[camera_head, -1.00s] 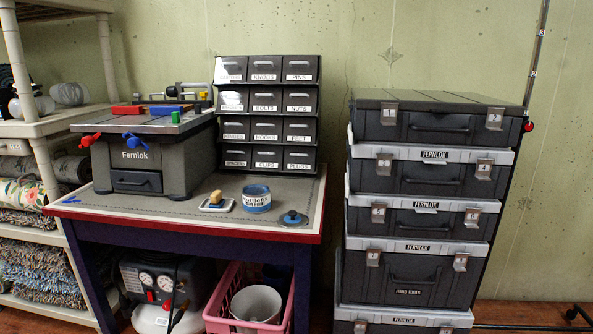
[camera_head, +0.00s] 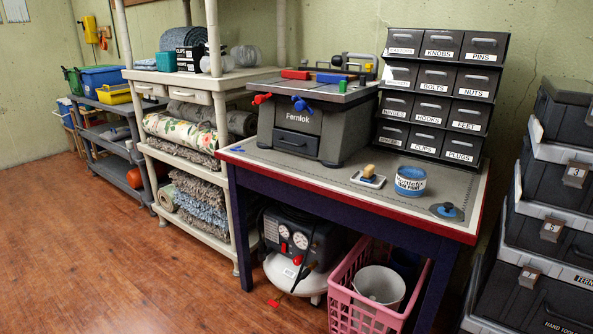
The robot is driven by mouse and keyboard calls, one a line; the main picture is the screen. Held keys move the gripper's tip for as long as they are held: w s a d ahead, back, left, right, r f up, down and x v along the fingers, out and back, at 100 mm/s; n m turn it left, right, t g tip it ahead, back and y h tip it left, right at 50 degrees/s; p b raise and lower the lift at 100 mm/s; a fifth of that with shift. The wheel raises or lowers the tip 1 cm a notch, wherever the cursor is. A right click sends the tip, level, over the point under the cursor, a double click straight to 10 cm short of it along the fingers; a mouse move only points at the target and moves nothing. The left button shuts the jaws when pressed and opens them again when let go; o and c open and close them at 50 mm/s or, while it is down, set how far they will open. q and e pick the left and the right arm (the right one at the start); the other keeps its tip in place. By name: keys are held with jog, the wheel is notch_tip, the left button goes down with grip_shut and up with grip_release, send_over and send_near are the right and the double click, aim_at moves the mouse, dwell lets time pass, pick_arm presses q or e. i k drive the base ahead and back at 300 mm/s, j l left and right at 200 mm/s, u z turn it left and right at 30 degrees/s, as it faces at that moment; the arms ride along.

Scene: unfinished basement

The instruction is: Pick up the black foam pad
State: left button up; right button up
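I cannot make out a black foam pad for certain. A small dark piece with a blue knob (camera_head: 446,211) lies at the right front corner of the workbench (camera_head: 330,189); I cannot tell whether it is foam. Beside it on the bench stand a blue and white tin (camera_head: 410,181) and a small white tray (camera_head: 359,181) with a yellow-brown block (camera_head: 368,170) on it. Neither of my grippers shows in the head view.
A grey Fernlok machine (camera_head: 297,143) and a labelled drawer cabinet (camera_head: 437,95) stand on the bench. A pink basket (camera_head: 344,291) and a compressor (camera_head: 293,245) are underneath. Stacked toolboxes (camera_head: 556,215) stand at right, shelves (camera_head: 188,152) at left. The wooden floor (camera_head: 100,255) at left is clear.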

aim_at(368, 176)
jog(key=i+l+u, duration=0.15)
jog(key=u, duration=0.25)
jog(key=i+l+u, duration=0.2)
jog(key=u, duration=0.2)
jog(key=i+l+u, duration=0.15)
jog(key=l+u, duration=0.25)
jog(key=j, duration=0.1)
